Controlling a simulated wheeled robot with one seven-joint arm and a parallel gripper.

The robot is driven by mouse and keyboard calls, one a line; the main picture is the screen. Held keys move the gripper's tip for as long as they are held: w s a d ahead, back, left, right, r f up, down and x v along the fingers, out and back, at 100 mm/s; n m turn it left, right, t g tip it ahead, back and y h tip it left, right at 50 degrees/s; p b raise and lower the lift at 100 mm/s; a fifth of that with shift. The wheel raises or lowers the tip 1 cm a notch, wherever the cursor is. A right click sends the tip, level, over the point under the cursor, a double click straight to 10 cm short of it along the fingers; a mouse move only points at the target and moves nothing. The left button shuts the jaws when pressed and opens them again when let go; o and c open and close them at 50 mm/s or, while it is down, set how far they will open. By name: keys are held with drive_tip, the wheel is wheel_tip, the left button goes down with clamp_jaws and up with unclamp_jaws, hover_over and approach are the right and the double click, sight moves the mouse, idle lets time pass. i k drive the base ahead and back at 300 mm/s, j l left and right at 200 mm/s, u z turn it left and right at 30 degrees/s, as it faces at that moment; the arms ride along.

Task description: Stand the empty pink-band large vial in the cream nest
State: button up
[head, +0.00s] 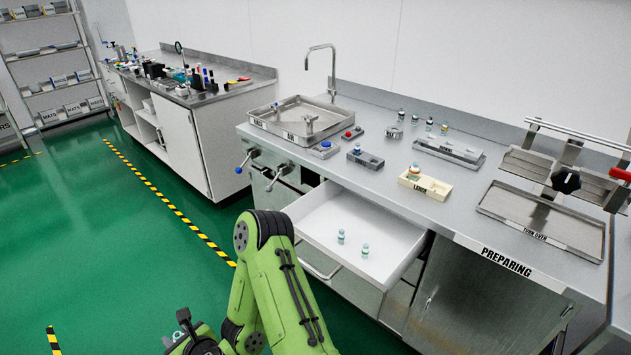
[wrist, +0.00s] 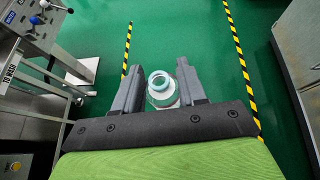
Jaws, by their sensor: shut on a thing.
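My gripper (wrist: 157,88) is shut on a clear large vial (wrist: 161,86) with a pale teal ring at its open top. The vial sits between the two grey fingers, over the green floor. I see it almost end-on, so its band colour and contents cannot be told. In the head view my gripper (head: 180,330) is low at the bottom left, away from the counter. The cream nest (head: 437,188), labelled LARGE, lies on the steel counter.
An open white drawer (head: 375,225) juts out below the counter, with two small vials inside. A grey nest (head: 372,162), a sink (head: 300,112), a long grey rack (head: 450,150) and a steel tray (head: 545,222) are on the counter. Green floor is free at left.

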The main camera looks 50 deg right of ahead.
sight(425, 184)
drive_tip(key=k+u, duration=0.35)
drive_tip(key=k+j+u, duration=0.15)
drive_tip(key=k+u, duration=0.2)
drive_tip(key=k+z, duration=0.1)
drive_tip(key=z, duration=0.35)
drive_tip(key=l+z, duration=0.1)
drive_tip(key=z, duration=0.35)
drive_tip(key=k+l+z, duration=0.1)
drive_tip(key=z, duration=0.35)
drive_tip(key=l+z, duration=0.1)
drive_tip(key=z, duration=0.4)
drive_tip(key=l+z, duration=0.15)
drive_tip(key=z, duration=0.3)
